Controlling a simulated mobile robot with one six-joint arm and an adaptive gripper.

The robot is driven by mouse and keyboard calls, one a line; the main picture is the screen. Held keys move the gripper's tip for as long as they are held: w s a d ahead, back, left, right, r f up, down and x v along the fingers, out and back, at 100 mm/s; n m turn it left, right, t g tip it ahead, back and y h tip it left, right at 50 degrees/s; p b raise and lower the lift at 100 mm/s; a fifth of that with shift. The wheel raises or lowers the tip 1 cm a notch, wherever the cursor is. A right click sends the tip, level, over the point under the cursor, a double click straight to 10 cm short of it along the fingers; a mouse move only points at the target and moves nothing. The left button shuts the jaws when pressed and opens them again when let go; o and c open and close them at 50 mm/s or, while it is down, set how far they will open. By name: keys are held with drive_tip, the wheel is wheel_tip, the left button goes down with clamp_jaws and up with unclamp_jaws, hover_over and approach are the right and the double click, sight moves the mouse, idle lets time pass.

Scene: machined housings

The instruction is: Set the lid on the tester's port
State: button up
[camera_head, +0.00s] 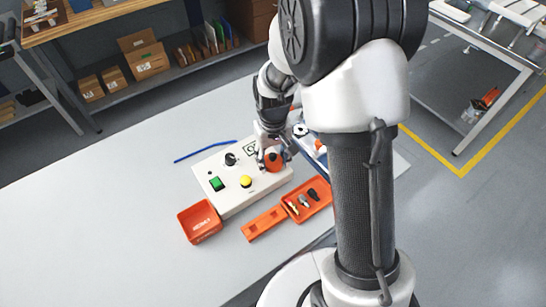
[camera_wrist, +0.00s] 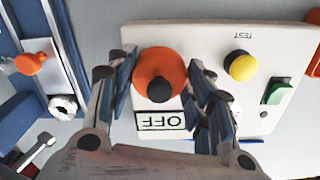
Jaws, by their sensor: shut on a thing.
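The tester (camera_head: 232,192) is a white box on the table, with a green button, a yellow button and a black knob. In the wrist view its panel (camera_wrist: 213,45) shows upside-down. The lid, an orange disc with a dark knob (camera_wrist: 158,70), is between my gripper's fingers (camera_wrist: 160,92) over the tester's panel, beside the OFF label. It also shows in the head view as an orange round (camera_head: 274,161) under my gripper (camera_head: 268,150). My gripper is shut on the lid. The port is not visible. I cannot tell whether the lid touches the panel.
An orange bin (camera_head: 200,222) and an orange tray (camera_head: 265,222) with several small parts lie in front. A blue pen-like rod (camera_head: 204,150) lies behind. The table's left side is clear.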

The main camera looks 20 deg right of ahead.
drive_tip(key=shift+f, duration=0.45)
idle(0.7)
drive_tip(key=o, duration=1)
drive_tip(key=shift+o, duration=0.5)
drive_tip(key=o, duration=0.4)
drive_tip(key=shift+r, duration=0.15)
drive_tip(key=shift+r+p, duration=3)
drive_tip(key=shift+r, duration=0.9)
